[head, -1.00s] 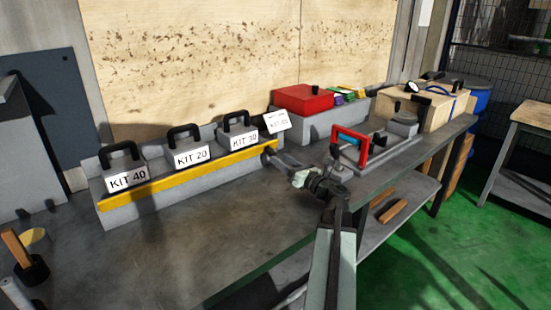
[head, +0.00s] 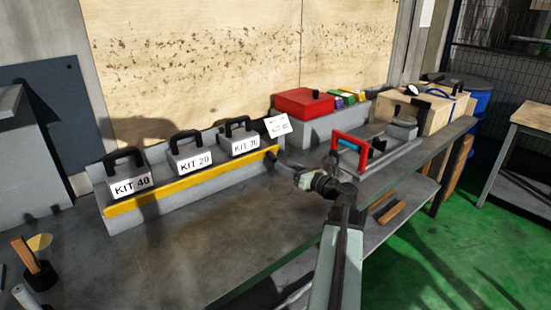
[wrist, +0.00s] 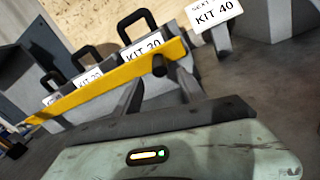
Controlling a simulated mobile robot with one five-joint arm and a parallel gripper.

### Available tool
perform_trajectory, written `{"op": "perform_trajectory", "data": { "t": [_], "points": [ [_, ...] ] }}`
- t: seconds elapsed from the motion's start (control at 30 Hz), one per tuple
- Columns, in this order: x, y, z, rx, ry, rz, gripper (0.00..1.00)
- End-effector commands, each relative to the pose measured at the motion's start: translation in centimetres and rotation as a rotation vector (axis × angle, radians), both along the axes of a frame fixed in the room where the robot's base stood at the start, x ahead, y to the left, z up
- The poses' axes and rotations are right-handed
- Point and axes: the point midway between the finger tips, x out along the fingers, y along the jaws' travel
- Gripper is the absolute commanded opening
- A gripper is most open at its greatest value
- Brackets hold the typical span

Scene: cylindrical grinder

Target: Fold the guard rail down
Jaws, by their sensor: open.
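The guard rail (head: 190,183) is a yellow bar running across the front of the kit boxes on a grey rack (head: 150,214). It stands raised, crossing in front of the boxes' lower parts. A dark knob (wrist: 159,65) projects from the rail near its right end. My gripper (head: 281,161) is at that right end in the head view. In the wrist view, my gripper (wrist: 160,78) is open, with a finger on either side of the knob. Whether either finger touches the knob or rail cannot be told.
Handled boxes labelled KIT 40 (head: 128,177), KIT 20 (head: 189,157) and KIT 30 (head: 240,140) stand behind the rail. A white sign (wrist: 213,11) reads KIT 40. A red-framed fixture (head: 350,153) stands to the right. The bench (head: 210,250) before the rack is clear.

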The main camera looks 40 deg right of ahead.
Motion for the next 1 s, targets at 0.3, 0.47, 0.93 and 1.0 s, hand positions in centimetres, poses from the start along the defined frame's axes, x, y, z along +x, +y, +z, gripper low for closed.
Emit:
{"op": "perform_trajectory", "data": {
  "t": [0.3,0.47,0.93,1.0],
  "points": [
    [5.7,-0.1,0.0,0.0,-0.001,0.002,0.48],
    [6.9,0.0,0.0,0.0,-0.001,0.0,0.48],
    [6.9,0.0,0.0,0.0,-0.002,0.0,0.0],
    [6.9,0.0,-0.1,0.0,-0.004,-0.001,0.0]
  ]
}}
